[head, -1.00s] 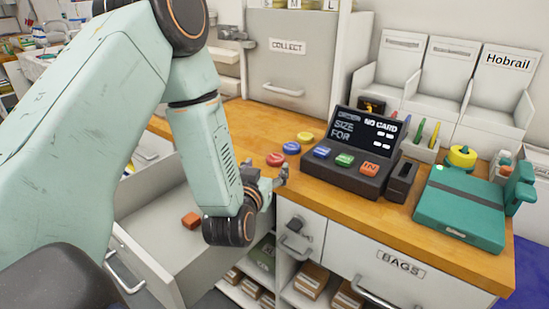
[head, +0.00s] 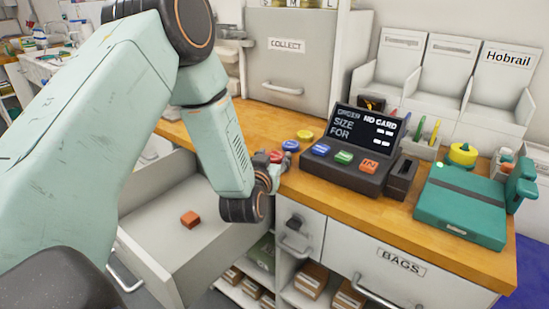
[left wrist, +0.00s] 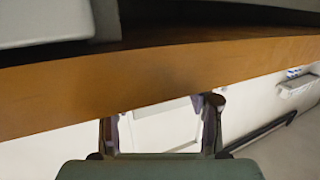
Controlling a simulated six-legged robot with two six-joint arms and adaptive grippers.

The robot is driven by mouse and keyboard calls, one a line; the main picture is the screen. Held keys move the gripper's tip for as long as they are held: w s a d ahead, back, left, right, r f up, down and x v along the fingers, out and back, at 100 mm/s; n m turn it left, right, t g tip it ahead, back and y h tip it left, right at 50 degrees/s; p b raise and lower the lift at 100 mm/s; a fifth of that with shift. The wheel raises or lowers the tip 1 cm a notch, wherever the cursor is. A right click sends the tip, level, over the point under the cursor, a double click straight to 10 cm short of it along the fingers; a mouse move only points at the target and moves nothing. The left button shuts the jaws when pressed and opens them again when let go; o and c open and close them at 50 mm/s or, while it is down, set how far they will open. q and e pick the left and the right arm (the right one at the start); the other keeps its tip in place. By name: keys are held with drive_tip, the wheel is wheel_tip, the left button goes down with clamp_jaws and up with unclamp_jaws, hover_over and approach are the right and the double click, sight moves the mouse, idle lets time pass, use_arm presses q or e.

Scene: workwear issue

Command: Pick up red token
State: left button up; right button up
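The red token (head: 276,155) lies on the wooden counter near its front left edge, partly covered by my gripper in the head view. A blue token (head: 291,146) and a yellow token (head: 305,134) lie behind it to the right. My left gripper (head: 273,171) is at the counter edge, just in front of the red token; contact cannot be told. In the left wrist view its two fingers (left wrist: 160,112) stand apart with nothing between them, below the counter edge in the picture. No token is visible there. My right gripper is not in view.
The wooden counter (head: 440,239) carries a black console (head: 350,175) with coloured buttons right of the tokens, and a teal device (head: 462,210). An open drawer (head: 150,240) holding an orange-red block (head: 190,219) is below left. A grey COLLECT cabinet (head: 290,62) stands behind.

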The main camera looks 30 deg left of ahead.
use_arm(q)
drive_tip(key=c, duration=0.6)
